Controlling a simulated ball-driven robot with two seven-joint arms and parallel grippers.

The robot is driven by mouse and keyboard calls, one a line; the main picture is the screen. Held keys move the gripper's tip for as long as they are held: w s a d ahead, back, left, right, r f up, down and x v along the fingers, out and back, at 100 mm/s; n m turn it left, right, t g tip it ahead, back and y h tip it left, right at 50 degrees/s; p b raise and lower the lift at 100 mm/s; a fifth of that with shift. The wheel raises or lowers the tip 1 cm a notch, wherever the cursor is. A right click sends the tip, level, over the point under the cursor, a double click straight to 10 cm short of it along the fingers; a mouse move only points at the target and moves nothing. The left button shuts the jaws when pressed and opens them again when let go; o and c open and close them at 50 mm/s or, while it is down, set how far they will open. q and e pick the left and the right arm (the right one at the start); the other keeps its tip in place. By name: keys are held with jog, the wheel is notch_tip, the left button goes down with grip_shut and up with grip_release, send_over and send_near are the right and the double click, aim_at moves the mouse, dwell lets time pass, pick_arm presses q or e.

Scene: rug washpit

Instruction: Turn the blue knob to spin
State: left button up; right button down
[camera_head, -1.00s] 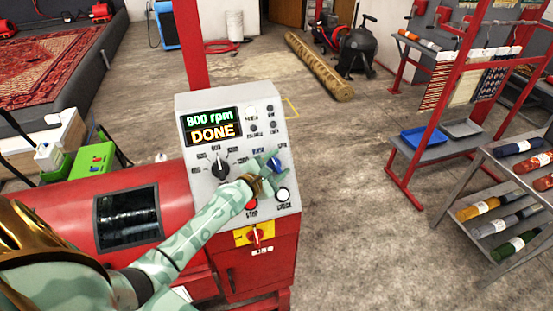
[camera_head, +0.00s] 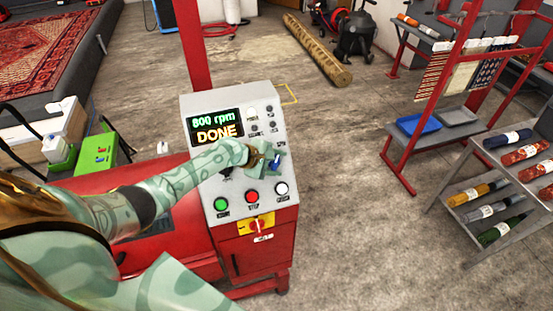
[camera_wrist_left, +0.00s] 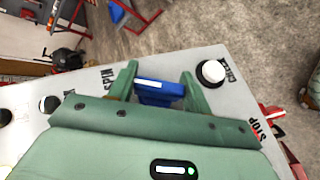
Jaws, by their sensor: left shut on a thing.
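The blue knob (camera_wrist_left: 160,92) sits on the grey control panel (camera_head: 236,104) of the red machine. In the left wrist view it lies between the two fingers of my left gripper (camera_wrist_left: 160,88), which is shut on it. The printed word SPIN shows beside the knob in that view. In the head view my left gripper (camera_head: 275,160) reaches across the panel from the left and partly covers the blue knob (camera_head: 276,163). The display (camera_head: 215,125) reads 800 rpm and DONE. My right gripper is not in view.
Below the knob are a green button (camera_head: 221,204), a red STOP button (camera_head: 252,197) and a white button (camera_head: 281,188). A red switch on a yellow plate (camera_head: 257,225) is lower down. A rack with blue and grey trays (camera_head: 419,124) stands right, past open floor.

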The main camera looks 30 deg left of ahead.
pick_arm(q)
jog(key=shift+m+g, duration=0.3)
dwell(0.4)
jog(key=o, duration=1)
jog(key=shift+s+a+r+p, duration=0.15)
jog(key=shift+s+r+p, duration=0.1)
jog(key=shift+p, duration=0.15)
jog(key=p+v, duration=0.2)
jog(key=v, duration=1.3)
jog(key=shift+s+a+r+p, duration=0.1)
jog(key=shift+s+r+p, duration=0.05)
jog(key=shift+p, duration=0.15)
